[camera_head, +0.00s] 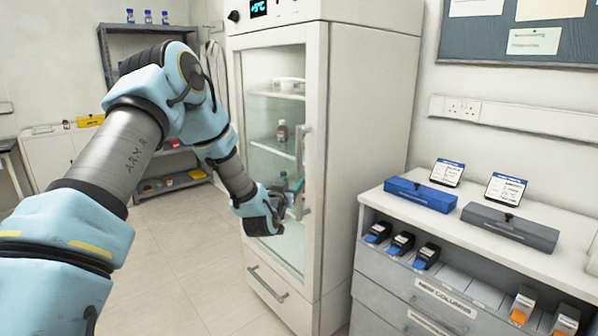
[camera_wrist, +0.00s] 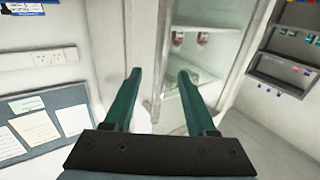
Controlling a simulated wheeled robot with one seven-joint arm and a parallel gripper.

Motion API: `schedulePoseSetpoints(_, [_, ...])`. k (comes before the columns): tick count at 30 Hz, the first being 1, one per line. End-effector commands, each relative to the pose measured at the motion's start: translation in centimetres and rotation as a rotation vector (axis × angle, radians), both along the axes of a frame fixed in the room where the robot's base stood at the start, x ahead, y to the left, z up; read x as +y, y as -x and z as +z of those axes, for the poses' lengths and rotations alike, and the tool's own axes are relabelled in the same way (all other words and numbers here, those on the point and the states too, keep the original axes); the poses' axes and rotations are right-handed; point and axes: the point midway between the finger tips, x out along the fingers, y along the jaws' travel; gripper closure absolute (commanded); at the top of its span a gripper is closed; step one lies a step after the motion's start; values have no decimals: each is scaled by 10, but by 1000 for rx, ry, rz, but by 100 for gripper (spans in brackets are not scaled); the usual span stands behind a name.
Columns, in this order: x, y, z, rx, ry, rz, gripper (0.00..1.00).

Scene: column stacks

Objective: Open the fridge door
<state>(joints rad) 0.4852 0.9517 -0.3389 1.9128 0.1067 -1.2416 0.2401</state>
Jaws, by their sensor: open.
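The fridge (camera_head: 368,130) is a tall white cabinet with a glass door (camera_head: 270,90) that looks shut. A pale vertical handle (camera_head: 303,170) runs along the right side of the door. My gripper (camera_head: 280,205) is in front of the lower glass, beside the lower part of the handle. In the wrist view my gripper (camera_wrist: 159,74) has its two green fingers apart, with the door's frame and handle area seen between and beyond them. I see no contact, and the exact gap to the handle cannot be told.
A grey drawer cabinet (camera_head: 400,268) stands right of the fridge, bearing a blue case (camera_head: 420,195) and a grey case (camera_head: 510,228). A dark shelf rack (camera_head: 125,45) stands behind at the left. The floor (camera_head: 175,235) before the fridge is clear.

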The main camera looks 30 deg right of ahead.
Motion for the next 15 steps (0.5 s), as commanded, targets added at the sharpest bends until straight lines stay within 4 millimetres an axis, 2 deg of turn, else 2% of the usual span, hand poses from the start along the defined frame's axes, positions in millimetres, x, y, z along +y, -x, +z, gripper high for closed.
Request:
schedulePoseSetpoints(9, [-40, -40, 4, 0, 0, 1, 43])
schedulePoseSetpoints(15, [-58, -58, 2, 1, -1, 1, 43])
